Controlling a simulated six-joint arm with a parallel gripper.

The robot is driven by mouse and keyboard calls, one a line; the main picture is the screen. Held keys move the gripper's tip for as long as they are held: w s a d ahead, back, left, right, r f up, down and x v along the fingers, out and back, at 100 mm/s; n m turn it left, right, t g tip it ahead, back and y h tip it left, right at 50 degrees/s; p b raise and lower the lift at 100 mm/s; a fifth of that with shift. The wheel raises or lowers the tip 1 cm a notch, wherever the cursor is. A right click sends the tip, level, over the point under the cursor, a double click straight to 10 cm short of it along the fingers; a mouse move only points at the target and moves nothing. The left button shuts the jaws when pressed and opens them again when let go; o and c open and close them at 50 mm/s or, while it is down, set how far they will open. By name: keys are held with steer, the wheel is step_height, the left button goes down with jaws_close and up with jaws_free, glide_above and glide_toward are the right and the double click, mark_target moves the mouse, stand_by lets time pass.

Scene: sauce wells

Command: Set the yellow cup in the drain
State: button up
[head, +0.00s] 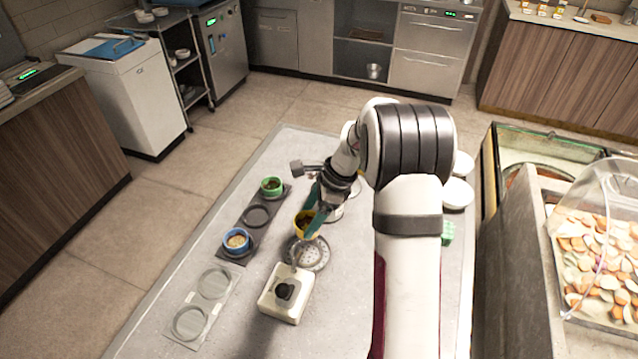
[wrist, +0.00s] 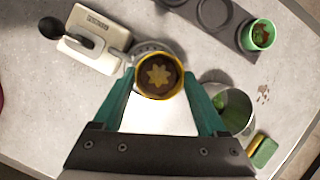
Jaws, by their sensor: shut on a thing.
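The yellow cup (head: 301,222) is between the teal fingers of my gripper (head: 313,224), which is shut on it. In the wrist view, the cup (wrist: 159,88) shows from above, with brown contents and a pale star shape, between the fingertips (wrist: 159,77). The drain, a round grey perforated plate (head: 316,262), lies on the counter just below the cup in the head view. The cup and gripper partly hide it. In the wrist view, the drain's rim (wrist: 148,46) shows past the cup. I cannot tell the cup's exact height above it.
A dark tray (head: 247,226) holds a green cup (head: 271,187) and a blue cup (head: 236,242), with an empty well between. A light two-ring plate (head: 202,303) is empty. A cream device (head: 280,307) with a black knob stands close to the drain. A metal pot (wrist: 236,108) shows at right.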

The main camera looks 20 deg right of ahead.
steer(key=shift+s+a+f+n+g, duration=0.3)
steer(key=shift+s+a+f+n, duration=0.1)
steer(key=shift+f+n, duration=0.25)
steer(key=shift+f, duration=3)
steer(key=shift+f, duration=0.45)
steer(key=o, duration=1.3)
steer(key=shift+r, duration=4)
